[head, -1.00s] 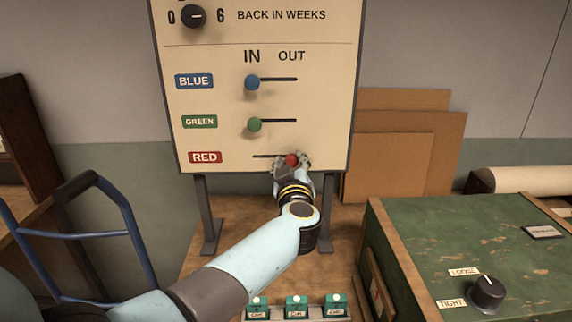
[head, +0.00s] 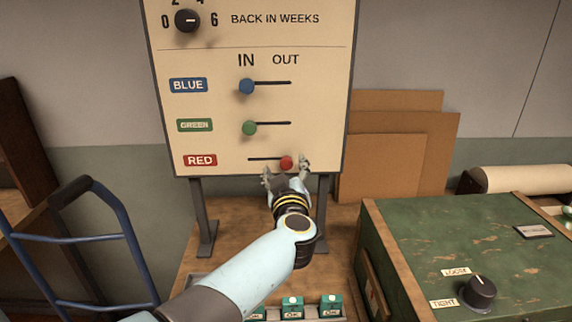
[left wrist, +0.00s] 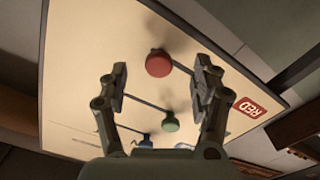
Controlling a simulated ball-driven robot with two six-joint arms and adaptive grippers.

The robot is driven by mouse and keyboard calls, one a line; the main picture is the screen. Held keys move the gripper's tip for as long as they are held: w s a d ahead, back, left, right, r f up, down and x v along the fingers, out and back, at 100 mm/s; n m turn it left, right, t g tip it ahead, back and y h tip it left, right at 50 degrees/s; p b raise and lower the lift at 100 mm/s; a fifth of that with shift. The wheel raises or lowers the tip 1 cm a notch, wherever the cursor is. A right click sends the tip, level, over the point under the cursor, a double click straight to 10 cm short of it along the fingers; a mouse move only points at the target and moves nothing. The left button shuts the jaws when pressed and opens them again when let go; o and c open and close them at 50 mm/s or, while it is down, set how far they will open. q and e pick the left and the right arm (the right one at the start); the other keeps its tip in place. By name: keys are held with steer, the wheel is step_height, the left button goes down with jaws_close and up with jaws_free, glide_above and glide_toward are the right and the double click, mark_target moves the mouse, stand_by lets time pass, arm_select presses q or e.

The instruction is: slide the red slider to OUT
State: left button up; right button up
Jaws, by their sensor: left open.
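The red slider (head: 286,162) is a round red knob at the right end of its slot, under the OUT side of the cream board (head: 320,100). In the left wrist view the red slider (left wrist: 158,63) sits between and beyond the fingertips, with its slot running off toward the RED label (left wrist: 248,107). My left gripper (head: 286,172) is open just below and around the red knob, with a finger on each side. In the left wrist view my left gripper (left wrist: 162,80) shows both fingers spread, apart from the knob. My right gripper is not in view.
The blue slider (head: 247,86) and green slider (head: 249,128) stand at the left, IN ends of their slots. A green cabinet (head: 450,235) with a black knob (head: 479,291) is at right. A blue hand truck (head: 125,225) stands at left. Small green boxes (head: 292,307) line the front.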

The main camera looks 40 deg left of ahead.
arm_select(q)
steer(key=p+v, duration=0.2)
steer(key=v, duration=0.4)
steer(key=shift+s+d, duration=0.2)
steer(key=shift+s, duration=0.1)
stand_by(0.5)
